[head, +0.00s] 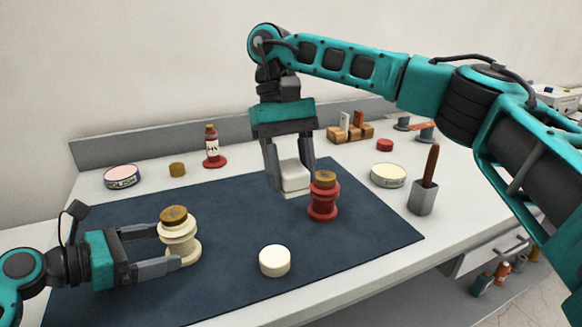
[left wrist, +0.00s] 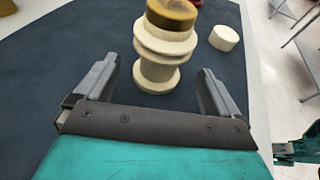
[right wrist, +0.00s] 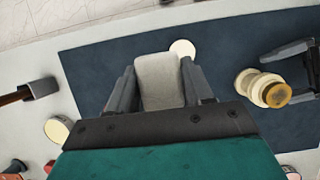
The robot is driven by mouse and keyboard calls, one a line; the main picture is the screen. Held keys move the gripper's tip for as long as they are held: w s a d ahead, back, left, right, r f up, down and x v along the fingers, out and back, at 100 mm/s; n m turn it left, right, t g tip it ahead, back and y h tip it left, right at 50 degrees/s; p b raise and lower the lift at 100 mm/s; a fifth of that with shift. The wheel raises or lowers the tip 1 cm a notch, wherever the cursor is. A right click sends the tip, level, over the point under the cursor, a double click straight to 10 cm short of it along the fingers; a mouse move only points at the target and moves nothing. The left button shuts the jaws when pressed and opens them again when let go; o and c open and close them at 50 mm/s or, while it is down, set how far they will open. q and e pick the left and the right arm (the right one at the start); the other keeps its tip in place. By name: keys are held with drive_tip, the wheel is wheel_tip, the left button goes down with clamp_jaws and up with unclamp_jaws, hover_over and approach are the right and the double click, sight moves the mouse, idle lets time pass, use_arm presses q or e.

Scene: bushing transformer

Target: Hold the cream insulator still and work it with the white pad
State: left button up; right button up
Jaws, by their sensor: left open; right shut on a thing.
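The cream insulator (head: 178,240) stands upright on the dark blue mat, with a brown-gold cap on top. My left gripper (head: 160,246) is open, its fingers on either side of the insulator; in the left wrist view the insulator (left wrist: 162,50) stands between and just beyond the fingertips (left wrist: 158,75), with gaps at both sides. The white pad (head: 295,178) is held in my right gripper (head: 290,170), above the mat beside the red insulator. In the right wrist view the pad (right wrist: 160,82) fills the space between the fingers.
A red insulator (head: 323,200) stands right of the pad. A cream round block (head: 275,261) lies on the mat (head: 375,235) in front.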

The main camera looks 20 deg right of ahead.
sight(175, 243)
use_arm(q)
drive_tip(key=shift+p+x, duration=0.5)
drive_tip(key=shift+x, duration=1.45)
drive_tip(key=shift+c, duration=0.4)
drive_tip(key=c, duration=1)
